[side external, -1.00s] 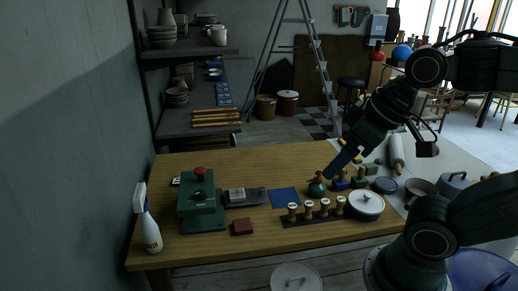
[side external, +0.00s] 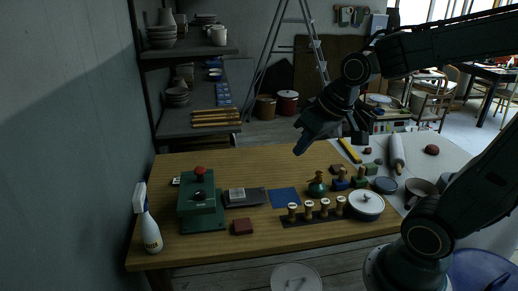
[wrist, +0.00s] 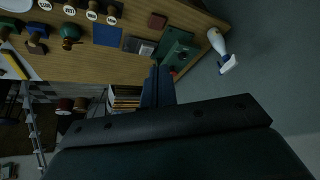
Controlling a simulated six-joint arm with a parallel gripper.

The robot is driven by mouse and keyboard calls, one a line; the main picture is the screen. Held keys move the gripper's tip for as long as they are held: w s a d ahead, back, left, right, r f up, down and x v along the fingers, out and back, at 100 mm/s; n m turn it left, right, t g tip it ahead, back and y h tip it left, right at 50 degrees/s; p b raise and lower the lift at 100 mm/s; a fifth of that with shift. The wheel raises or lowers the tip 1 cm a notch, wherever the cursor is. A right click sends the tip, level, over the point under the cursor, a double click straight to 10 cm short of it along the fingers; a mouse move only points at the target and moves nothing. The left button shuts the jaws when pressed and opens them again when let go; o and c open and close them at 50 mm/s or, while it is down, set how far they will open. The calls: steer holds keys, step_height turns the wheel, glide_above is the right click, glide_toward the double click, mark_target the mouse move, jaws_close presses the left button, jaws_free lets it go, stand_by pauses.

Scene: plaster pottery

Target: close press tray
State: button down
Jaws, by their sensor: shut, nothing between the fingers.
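The green press (side external: 201,205) with a red knob on top stands at the left of the wooden table. Its dark tray (side external: 258,197) sticks out from the press's right side, with a pale label on it. In the wrist view the press (wrist: 176,47) and the extended tray (wrist: 136,47) lie beyond my fingers. My gripper (side external: 299,150) is shut and empty, in the air above the table's back edge, to the right of the press and tray and higher than both. Its fingers (wrist: 157,70) show close together in the wrist view.
A reddish block (side external: 243,227) lies before the tray, and a blue sheet (side external: 284,197) to its right. A spray bottle (side external: 147,225) stands at the left.

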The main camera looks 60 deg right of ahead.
steer(key=w+d+f+m, duration=0.4)
steer(key=w+d+f, duration=0.6)
steer(key=d+f+m+t, duration=0.1)
steer(key=d+f+m, duration=0.3)
steer(key=d+f, duration=0.7)
step_height(320, 180, down, 2)
steer(key=shift+w+d+f, duration=0.1)
steer(key=shift+w+d, duration=0.25)
steer(key=shift+w, duration=0.05)
steer(key=shift+w+f, duration=0.1)
steer(key=x, duration=1)
steer(key=shift+w+a, duration=0.65)
steer(key=shift+w, duration=0.25)
steer(key=shift+w+a+f, duration=0.1)
steer(key=shift+w+a, duration=0.4)
steer(key=shift+w, duration=0.2)
